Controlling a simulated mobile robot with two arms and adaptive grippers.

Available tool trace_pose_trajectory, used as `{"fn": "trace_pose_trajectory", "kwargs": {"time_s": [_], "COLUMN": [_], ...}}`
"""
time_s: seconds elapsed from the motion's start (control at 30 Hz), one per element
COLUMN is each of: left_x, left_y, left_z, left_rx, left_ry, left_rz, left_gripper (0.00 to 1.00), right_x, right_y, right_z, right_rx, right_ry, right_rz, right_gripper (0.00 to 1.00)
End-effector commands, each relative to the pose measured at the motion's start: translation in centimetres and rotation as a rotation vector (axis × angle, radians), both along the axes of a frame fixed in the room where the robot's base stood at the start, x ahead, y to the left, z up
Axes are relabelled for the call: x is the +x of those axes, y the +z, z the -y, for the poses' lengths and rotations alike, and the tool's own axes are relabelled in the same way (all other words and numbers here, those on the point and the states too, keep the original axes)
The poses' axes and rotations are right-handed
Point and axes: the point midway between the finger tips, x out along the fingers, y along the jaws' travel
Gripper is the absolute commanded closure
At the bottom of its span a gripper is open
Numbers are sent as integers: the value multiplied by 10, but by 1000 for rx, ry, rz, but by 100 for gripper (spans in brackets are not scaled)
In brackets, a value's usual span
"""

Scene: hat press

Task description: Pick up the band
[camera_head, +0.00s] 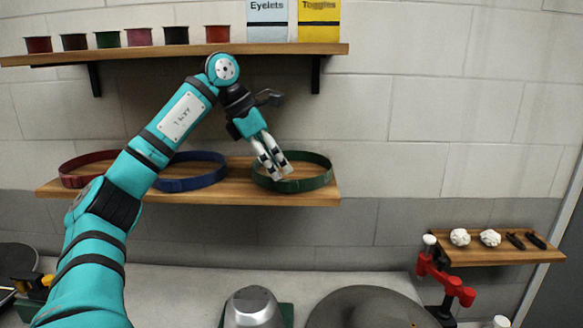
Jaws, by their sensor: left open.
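Three bands lie on the lower wooden shelf (230,191). The green band (318,181) is at the right, the blue band (196,183) is in the middle and the red band (72,178) is at the left. My left gripper (280,172) is open, with its fingers pointing down at the green band's ring. Its fingertips overlap the band's left part in the picture; I cannot tell whether they touch it. My left arm hides part of the red and blue bands. My right gripper is not in view.
An upper shelf (180,52) above holds several coloured cups and boxes marked Eyelets (267,18) and Toggles (319,20). A small shelf (490,254) at the right holds white balls and dark pieces. A red clamp (445,283) and a metal dome (254,308) stand below.

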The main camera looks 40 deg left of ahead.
Motion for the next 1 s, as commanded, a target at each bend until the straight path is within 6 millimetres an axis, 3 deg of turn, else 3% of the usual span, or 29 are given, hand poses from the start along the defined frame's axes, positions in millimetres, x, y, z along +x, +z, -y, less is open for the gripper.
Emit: {"fn": "trace_pose_trajectory", "kwargs": {"time_s": [0.23, 0.5, 0.83, 1.0], "left_x": [16, 32, 36, 35], "left_y": [2, -36, -44, -44], "left_z": [13, 26, 29, 29], "left_rx": [0, 0, -2, -1], "left_ry": [-2, 0, 1, 0], "left_rz": [-2, -3, 1, 1], "left_gripper": [53, 53, 53, 74], "right_x": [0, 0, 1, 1], "right_y": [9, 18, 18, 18], "right_z": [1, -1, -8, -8], "right_rx": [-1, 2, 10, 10], "right_ry": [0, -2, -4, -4], "right_rz": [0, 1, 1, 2], "right_gripper": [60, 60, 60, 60]}}
